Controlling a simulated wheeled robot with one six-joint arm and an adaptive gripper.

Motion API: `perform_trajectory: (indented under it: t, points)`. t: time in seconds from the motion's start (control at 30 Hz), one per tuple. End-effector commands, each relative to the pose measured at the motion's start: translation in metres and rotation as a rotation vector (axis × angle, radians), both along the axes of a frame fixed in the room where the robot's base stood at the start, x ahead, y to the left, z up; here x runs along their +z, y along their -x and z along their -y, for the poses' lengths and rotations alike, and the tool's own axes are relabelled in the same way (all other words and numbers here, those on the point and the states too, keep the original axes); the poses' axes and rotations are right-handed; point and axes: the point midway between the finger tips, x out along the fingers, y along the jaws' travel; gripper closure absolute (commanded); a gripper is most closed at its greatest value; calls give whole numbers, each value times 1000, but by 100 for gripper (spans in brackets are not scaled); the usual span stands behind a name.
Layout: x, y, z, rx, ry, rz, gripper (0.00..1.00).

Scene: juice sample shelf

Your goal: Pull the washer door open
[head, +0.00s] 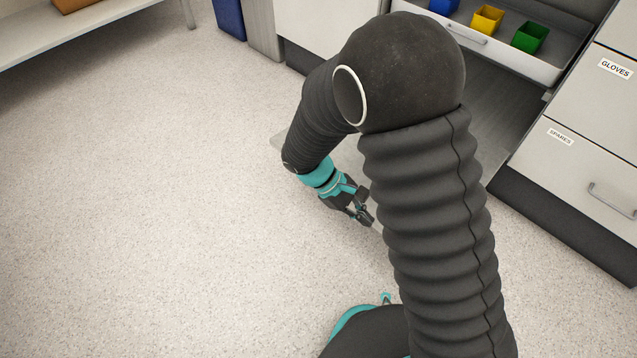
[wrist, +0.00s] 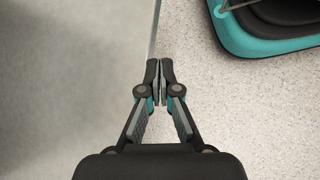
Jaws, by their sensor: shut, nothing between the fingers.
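My gripper (head: 366,206) is low over the floor, at the far end of my bent arm. In the wrist view its fingertips (wrist: 166,72) are together with nothing between them. A flat grey panel, apparently the washer door (head: 348,158), lies low and swung out from the cabinets, partly behind my arm. It fills the left of the wrist view (wrist: 70,70), and its edge runs up to the fingertips. I cannot tell whether they touch it. The door's handle and the washer's inside are not visible.
An open drawer (head: 515,58) with blue, yellow and green bins is above the panel. Drawers labelled GLOVES and SPARES (head: 575,165) are at right. A shelf (head: 80,32) and blue bin (head: 229,18) are at upper left. The speckled floor (head: 150,200) at left is clear.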

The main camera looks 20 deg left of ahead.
Motion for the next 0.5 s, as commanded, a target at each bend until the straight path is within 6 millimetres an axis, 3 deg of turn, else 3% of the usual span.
perform_trajectory:
  t: [0.03, 0.23, 0.5]
  points:
    - [-17, 6, -9, 58, 49, -22, 100]
    - [-69, 9, -36, 292, 253, -56, 100]
    - [-116, -22, -89, 672, 617, 20, 100]
